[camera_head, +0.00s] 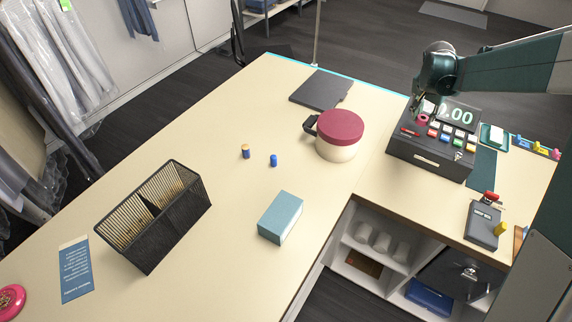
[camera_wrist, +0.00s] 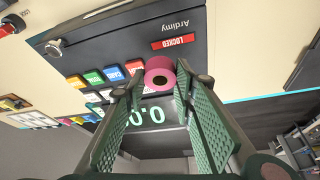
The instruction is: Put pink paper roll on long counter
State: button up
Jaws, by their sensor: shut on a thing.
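The pink paper roll (camera_wrist: 160,68) is held between the green pads at the tips of my gripper (camera_wrist: 158,84) in the wrist view. In the head view the roll (camera_head: 423,118) is small and partly hidden by my gripper (camera_head: 420,108). My gripper is shut on it, over the back left part of the dark cash register (camera_head: 432,152). I cannot tell whether the roll touches the register. The long counter (camera_head: 225,205) is cream and runs from the front left to the back middle of the head view.
On the long counter are a black mesh organizer (camera_head: 150,222), a blue box (camera_head: 281,217), a red-lidded pot (camera_head: 338,137), a dark flat pad (camera_head: 320,90) and two small spools. A card terminal (camera_head: 483,224) stands on the right counter. Much of the long counter's middle is bare.

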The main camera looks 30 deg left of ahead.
jog(key=s+a+n, duration=0.1)
jog(key=s+a, duration=0.2)
jog(key=a, duration=0.7)
jog(key=s+a+n, duration=0.1)
jog(key=s+a, duration=0.3)
jog(key=a, duration=0.6)
jog(key=s+a+n+y, duration=0.1)
jog(key=s+a, duration=0.2)
jog(key=a, duration=0.7)
jog(key=shift+s+a, duration=0.1)
jog(key=shift+s, duration=0.2)
jog(key=s+a+n+y, duration=0.1)
jog(key=s+a, duration=0.6)
jog(key=a, duration=0.3)
jog(key=s+a+n, duration=0.2)
jog(key=s+a, duration=0.6)
jog(key=a, duration=0.2)
jog(key=shift+w+d+f+p, duration=0.1)
jog(key=shift+w+f+p, duration=0.1)
jog(key=shift+f, duration=1.1)
jog(key=shift+w+d+f+p, duration=0.1)
jog(key=shift+f+p, duration=0.1)
jog(key=shift+f, duration=1.05)
jog(key=shift+f, duration=0.1)
jog(key=shift+f, duration=3.05)
jog(key=shift+f, duration=0.15)
jog(key=shift+f, duration=1.75)
